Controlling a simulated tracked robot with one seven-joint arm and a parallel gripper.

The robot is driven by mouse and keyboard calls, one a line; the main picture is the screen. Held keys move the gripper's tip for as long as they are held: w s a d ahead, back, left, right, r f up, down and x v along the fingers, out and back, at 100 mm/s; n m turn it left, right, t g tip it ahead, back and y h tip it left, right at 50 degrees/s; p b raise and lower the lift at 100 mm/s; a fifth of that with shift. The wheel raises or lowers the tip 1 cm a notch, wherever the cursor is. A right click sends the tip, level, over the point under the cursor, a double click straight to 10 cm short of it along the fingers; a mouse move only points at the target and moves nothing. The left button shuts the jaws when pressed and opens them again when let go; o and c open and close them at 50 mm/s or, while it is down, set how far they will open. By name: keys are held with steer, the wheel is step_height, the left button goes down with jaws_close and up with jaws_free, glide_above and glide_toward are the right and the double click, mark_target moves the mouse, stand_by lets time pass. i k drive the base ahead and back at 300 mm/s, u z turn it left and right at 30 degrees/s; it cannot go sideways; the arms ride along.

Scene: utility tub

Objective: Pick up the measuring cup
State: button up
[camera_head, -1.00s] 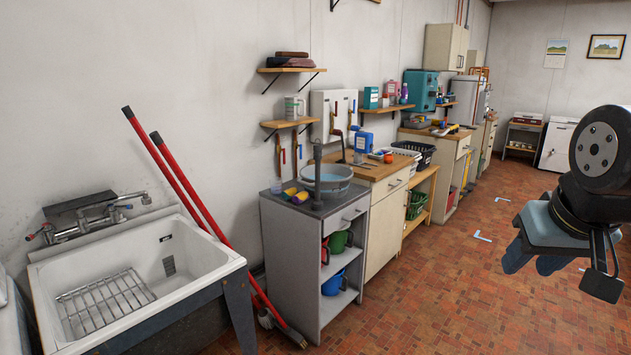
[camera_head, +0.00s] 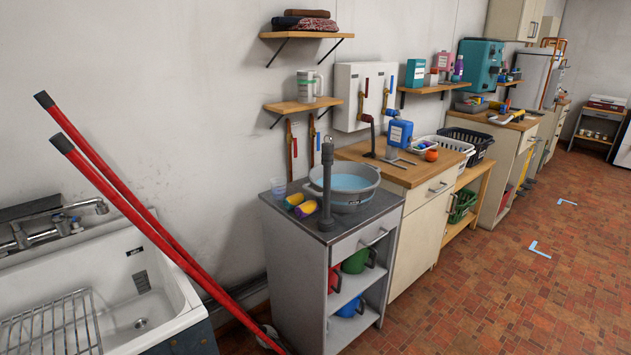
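Two vessels could be the measuring cup. One is a pale jug with a handle (camera_head: 309,86) on the lower wooden wall shelf (camera_head: 303,105). The other is a small clear cup (camera_head: 278,188) at the back left of the grey cabinet's dark top. Both stand upright. They are too small here to make out a measuring scale for sure. My gripper is not in view, so its state and its place relative to them do not show.
Red-handled poles (camera_head: 140,213) lean between sink (camera_head: 155,290) and cabinet. The tiled floor (camera_head: 480,290) at right is clear.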

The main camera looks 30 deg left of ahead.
mark_target(279, 188)
steer(key=u, duration=0.3)
steer(key=i, duration=1)
steer(key=u, duration=1.1)
steer(key=i, duration=0.65)
steer(key=u, duration=0.45)
steer(key=k, duration=0.85)
steer(key=u, duration=0.2)
steer(key=i, duration=0.85)
steer(key=z, duration=0.1)
